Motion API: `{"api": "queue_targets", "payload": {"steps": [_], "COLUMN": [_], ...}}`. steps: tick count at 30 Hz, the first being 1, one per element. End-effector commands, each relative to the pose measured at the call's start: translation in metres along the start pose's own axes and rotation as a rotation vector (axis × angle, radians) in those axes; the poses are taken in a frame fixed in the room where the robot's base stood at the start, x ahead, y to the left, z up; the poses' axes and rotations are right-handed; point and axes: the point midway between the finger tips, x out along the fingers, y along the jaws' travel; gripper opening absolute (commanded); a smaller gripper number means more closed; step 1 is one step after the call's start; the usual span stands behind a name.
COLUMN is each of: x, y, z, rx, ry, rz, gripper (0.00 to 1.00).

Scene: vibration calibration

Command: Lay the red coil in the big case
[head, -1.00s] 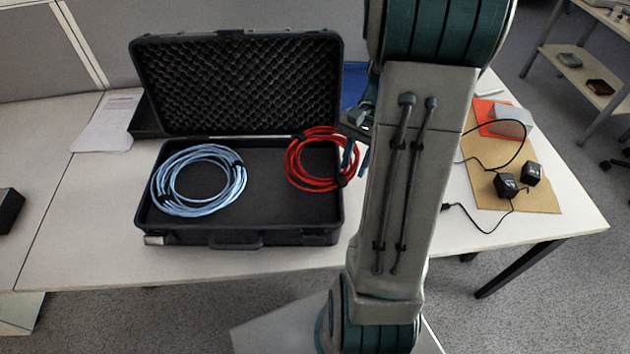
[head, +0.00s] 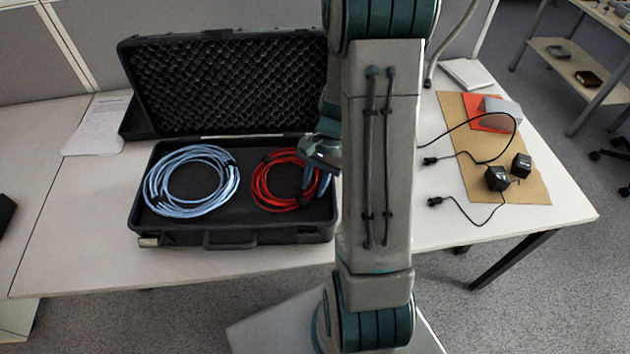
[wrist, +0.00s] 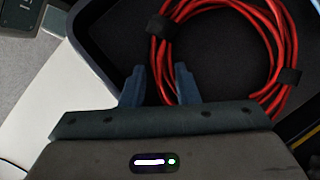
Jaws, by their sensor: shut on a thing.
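The big black case (head: 270,237) lies open on the table, with its foam-lined lid raised at the back. The red coil (head: 258,188) is within the right half of the case, beside the blue coil. My gripper (head: 316,183) is at the red coil's right side, shut on it. In the wrist view, the red coil (wrist: 272,25) runs between and beyond my fingers (wrist: 160,74), over the dark case floor. I cannot tell whether the coil rests on the floor. My arm hides the case's far right edge.
A pale blue coil (head: 152,190) fills the left half of the case. Right of my arm, a brown board (head: 530,190) holds black adapters (head: 498,178) with cables. Papers (head: 98,128) lie at the left. The table left of the case is mostly clear.

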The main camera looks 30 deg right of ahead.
Motion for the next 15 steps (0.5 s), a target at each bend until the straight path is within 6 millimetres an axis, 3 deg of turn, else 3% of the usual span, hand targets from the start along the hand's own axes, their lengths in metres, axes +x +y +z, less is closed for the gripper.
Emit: {"api": "queue_targets", "payload": {"steps": [3, 4, 5, 15], "x": [0.0005, 0.0011, 0.0007, -0.0022], "y": [-0.0001, 0.0002, 0.0001, 0.0000], "z": [-0.0004, -0.0006, -0.0004, 0.0000], "rx": [0.000, 0.000, 0.000, 0.000], "ry": [0.000, 0.000, 0.000, 0.001], "rz": [0.000, 0.000, 0.000, 0.000], "gripper": [0.00, 0.31, 0.38, 0.38]}}
